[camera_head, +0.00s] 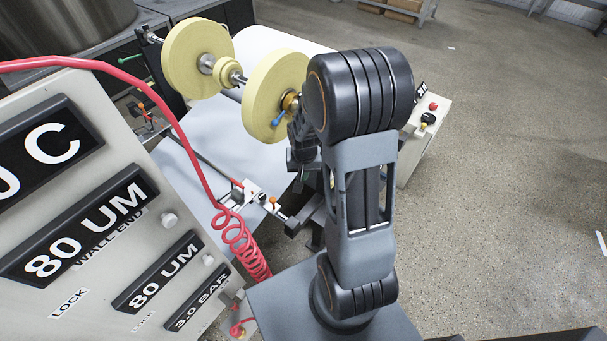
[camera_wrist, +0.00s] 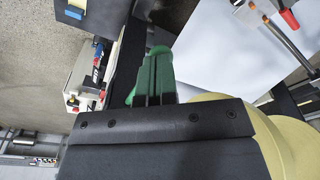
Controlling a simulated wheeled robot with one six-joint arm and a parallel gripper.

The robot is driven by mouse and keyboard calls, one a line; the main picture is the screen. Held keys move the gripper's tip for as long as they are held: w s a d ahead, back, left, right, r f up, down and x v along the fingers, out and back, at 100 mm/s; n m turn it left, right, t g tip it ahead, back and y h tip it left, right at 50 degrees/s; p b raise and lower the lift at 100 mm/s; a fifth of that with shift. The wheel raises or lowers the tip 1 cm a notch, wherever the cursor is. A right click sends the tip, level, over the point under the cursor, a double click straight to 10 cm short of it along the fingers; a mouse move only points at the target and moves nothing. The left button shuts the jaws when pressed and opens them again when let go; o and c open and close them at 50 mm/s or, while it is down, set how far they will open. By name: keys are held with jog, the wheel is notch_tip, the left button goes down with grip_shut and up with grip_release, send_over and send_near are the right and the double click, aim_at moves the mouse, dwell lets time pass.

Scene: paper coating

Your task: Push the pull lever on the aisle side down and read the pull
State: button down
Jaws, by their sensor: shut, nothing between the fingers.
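A short blue lever (camera_head: 279,118) shows at the near yellow disc (camera_head: 262,98), on the aisle side, in the head view. I cannot tell whether it is the pull lever. My gripper (camera_wrist: 154,88) is shut and empty in the wrist view. In the head view my arm covers much of the area beside the near disc, so my fingertips cannot be made out there. No pull reading is legible.
A white sheet (camera_head: 215,125) runs below the discs. A control box (camera_head: 419,133) with red, black and yellow buttons stands right of my arm. A labelled panel (camera_head: 190,225) and a coiled red hose (camera_head: 240,250) are at left. Open floor (camera_head: 500,170) lies at right.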

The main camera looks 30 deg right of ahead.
notch_tip(320, 180, down, 3)
jog(key=shift+f+b, duration=0.15)
jog(key=shift+b, duration=0.95)
jog(key=shift+s+r, duration=0.15)
jog(key=shift+r, duration=0.1)
jog(key=shift+s+a+r+p, duration=0.25)
jog(key=shift+s+a+p, duration=0.1)
jog(key=shift+s, duration=0.25)
jog(key=shift+s+a+r+p, duration=0.2)
jog(key=shift+s+a, duration=0.1)
jog(key=shift+s, duration=0.3)
jog(key=shift+r, duration=0.1)
notch_tip(320, 180, up, 14)
jog(key=s, duration=0.1)
jog(key=shift+s+a+f+p, duration=0.15)
jog(key=shift+a+f+p, duration=0.05)
jog(key=shift+a+p, duration=0.15)
jog(key=s+a+r+n+t, duration=0.3)
jog(key=s+a+r+n, duration=0.2)
jog(key=s+a+r, duration=0.1)
jog(key=shift+s+a+y, duration=0.25)
jog(key=shift+s+y, duration=0.05)
